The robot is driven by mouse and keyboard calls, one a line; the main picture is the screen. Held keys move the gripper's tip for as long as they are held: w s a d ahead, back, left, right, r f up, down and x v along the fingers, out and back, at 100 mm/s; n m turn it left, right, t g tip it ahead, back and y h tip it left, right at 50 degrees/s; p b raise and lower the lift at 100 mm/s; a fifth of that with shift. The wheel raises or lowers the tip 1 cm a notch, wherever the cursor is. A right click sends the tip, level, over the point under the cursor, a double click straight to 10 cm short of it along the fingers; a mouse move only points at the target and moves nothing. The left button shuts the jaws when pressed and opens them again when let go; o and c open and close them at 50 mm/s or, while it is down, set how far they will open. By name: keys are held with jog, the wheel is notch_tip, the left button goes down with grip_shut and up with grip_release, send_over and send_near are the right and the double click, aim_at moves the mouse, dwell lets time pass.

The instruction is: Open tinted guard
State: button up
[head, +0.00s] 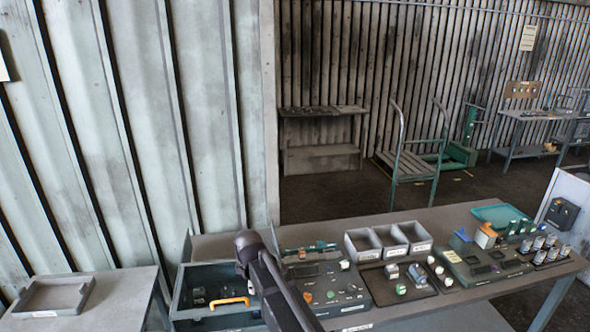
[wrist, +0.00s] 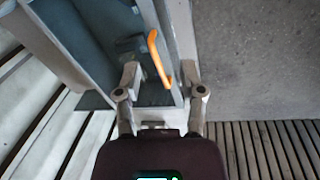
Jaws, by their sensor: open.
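The tinted guard (head: 205,283) is a dark see-through cover on a grey-green box at the left end of the bench. Small parts show dimly behind it. Its orange handle (head: 231,301) is at the front, and my arm hides the area just right of it. The handle also shows in the wrist view (wrist: 154,54). My gripper (wrist: 162,76) is open, with one finger on each side of the handle's near end. Nothing is clamped; whether a finger touches the handle, I cannot tell.
Right of the box stand a control panel (head: 325,292) with knobs, grey bins (head: 376,242) and several small fittings on the bench. A grey tray (head: 52,297) lies on a side table at the left. A corrugated wall (head: 190,120) rises behind the box.

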jog(key=s+d+f+m+b, duration=0.4)
jog(key=d+f+m, duration=0.1)
jog(key=d, duration=0.6)
jog(key=s+d+f+m+g+b, duration=0.1)
jog(key=s+d+f+m+b, duration=0.3)
jog(key=d+m, duration=0.3)
jog(key=s+d+f+m+g+b, duration=0.1)
jog(key=s+d+f+m+b, duration=0.4)
jog(key=d, duration=1)
jog(key=shift+s+d+f+m+b, duration=0.2)
jog(key=shift+s+f+m+b, duration=0.1)
jog(key=shift+s+m+b, duration=0.25)
jog(key=shift+s, duration=0.1)
jog(key=shift+c, duration=0.2)
grip_shut()
jog(key=shift+a, duration=0.15)
